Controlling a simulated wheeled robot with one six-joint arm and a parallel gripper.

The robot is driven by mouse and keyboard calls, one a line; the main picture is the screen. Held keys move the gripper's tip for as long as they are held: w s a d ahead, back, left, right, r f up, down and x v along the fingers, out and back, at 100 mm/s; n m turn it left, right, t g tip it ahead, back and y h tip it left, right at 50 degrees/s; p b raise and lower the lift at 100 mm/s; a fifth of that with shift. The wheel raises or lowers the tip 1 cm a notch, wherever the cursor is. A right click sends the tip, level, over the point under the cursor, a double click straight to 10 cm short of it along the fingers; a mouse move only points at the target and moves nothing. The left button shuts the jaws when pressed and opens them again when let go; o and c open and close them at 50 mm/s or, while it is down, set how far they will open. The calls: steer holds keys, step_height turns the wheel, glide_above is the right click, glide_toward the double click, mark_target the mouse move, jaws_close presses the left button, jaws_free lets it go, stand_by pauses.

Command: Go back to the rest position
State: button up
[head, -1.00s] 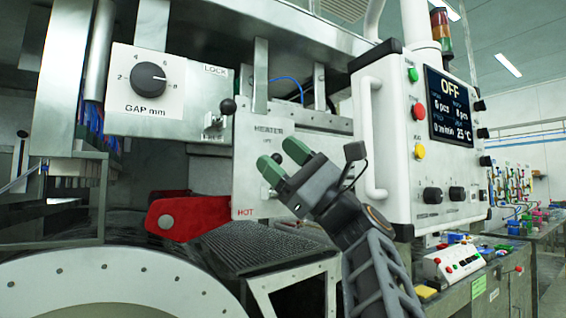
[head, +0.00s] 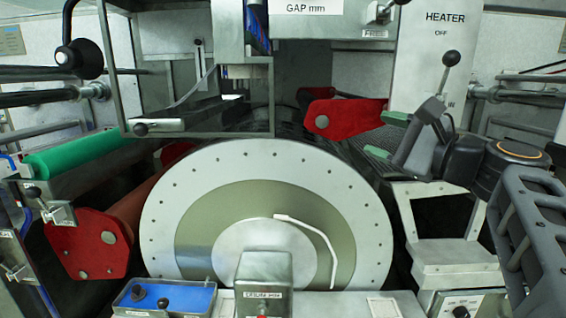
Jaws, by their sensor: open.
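My gripper (head: 386,135) is at the right of the head view, with its two green-tipped fingers apart and nothing between them. It points left, in front of the lower part of the white heater panel (head: 441,32), near a lever with a black ball knob (head: 451,58). A red bracket (head: 341,117) lies just left of the upper finger in the picture. I cannot tell whether the fingers touch anything. The large round drum end (head: 170,200) fills the middle, below and left of my gripper.
A GAP mm panel (head: 330,22) hangs at the top. A metal frame (head: 200,136) stands above the drum. A green roller (head: 75,157) and another red bracket (head: 88,245) are at the left. A blue box (head: 165,297) and a grey post (head: 264,268) stand in front.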

steer(key=s+a+f+n+g+h+p, duration=0.2)
steer(key=a+f+n+g+h+p, duration=0.1)
steer(key=f, duration=0.4)
steer(key=s+a+f+n+g+h+p, duration=0.1)
steer(key=a+f+n+g+h+p, duration=0.2)
steer(key=f, duration=0.4)
steer(key=s+d+f+n+g+h+p, duration=0.3)
steer(key=s+f+n+g+h+p, duration=0.2)
steer(key=s+f+n, duration=0.4)
steer(key=shift+d+f+n+h, duration=0.3)
steer(key=shift+f+n+h, duration=0.2)
steer(key=shift+f+n, duration=0.45)
